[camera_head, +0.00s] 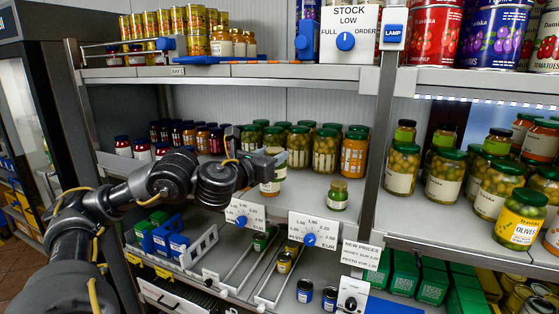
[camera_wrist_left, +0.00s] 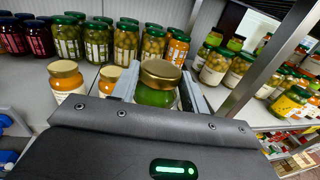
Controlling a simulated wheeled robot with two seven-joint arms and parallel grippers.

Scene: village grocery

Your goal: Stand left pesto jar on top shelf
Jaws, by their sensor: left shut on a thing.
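A small green pesto jar with a gold lid shows in the left wrist view (camera_wrist_left: 157,92), upright between the fingers of my left gripper (camera_wrist_left: 160,88). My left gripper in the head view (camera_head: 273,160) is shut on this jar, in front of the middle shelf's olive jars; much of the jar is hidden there. Another green pesto jar (camera_head: 338,195) with a gold lid stands near the front of the middle shelf, right of my gripper. The top shelf (camera_head: 290,74) is above my gripper. My right gripper is not in view.
Yellow cans (camera_head: 195,40) and small jars (camera_head: 239,45) fill the top shelf's left part. A stock sign (camera_head: 347,35) stands at its right; room between looks free. Olive jars (camera_head: 298,146) stand behind my gripper, orange jars (camera_wrist_left: 66,82) beside it. A post (camera_head: 381,130) divides the bays.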

